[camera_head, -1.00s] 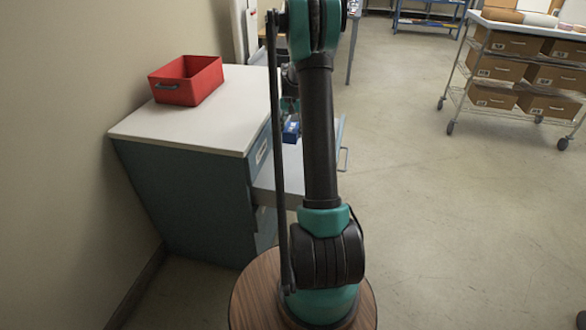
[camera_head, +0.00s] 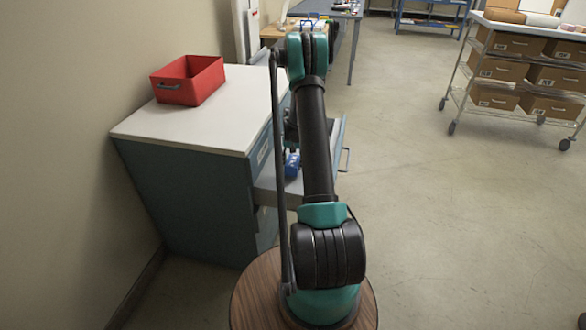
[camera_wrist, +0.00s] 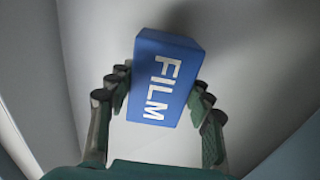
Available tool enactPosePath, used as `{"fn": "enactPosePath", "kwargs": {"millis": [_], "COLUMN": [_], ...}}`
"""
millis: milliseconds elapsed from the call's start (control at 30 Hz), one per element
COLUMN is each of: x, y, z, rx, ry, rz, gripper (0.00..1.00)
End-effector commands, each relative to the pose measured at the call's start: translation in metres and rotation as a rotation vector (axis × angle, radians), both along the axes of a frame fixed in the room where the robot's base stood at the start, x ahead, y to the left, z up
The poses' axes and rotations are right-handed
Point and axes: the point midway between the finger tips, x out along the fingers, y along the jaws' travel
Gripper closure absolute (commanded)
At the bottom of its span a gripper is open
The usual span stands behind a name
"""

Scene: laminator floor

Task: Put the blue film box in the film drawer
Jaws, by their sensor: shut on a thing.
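The blue film box (camera_head: 292,164), marked FILM, shows beside my arm in the head view. In the wrist view the box (camera_wrist: 166,82) is between the two fingers of my gripper (camera_wrist: 160,100), which is shut on it. The film drawer (camera_head: 268,190) is a pulled-out grey drawer of the blue-grey cabinet. The box is low at the drawer opening, with pale drawer surfaces around it in the wrist view (camera_wrist: 95,35). I cannot tell whether the box touches the drawer floor. My arm hides part of the drawer.
The cabinet (camera_head: 185,190) has a white top with a red bin (camera_head: 188,82) on it. A wire cart (camera_head: 525,75) with brown boxes stands at the right. A worktable (camera_head: 340,12) and a blue rack (camera_head: 425,15) are at the back. The floor between is clear.

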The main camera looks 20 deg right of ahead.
Motion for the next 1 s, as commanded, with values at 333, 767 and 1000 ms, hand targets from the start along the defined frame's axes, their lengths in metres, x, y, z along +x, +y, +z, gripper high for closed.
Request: {"fn": "enactPosePath", "kwargs": {"millis": [333,767,1000], "x": [0.0,0.0,0.0], "y": [0.0,0.0,0.0], "z": [-0.023,-0.026,-0.025], "rx": [0.0,0.0,0.0], "ry": [0.0,0.0,0.0], "rz": [0.0,0.0,0.0], "gripper": [0.87,0.28,0.28]}}
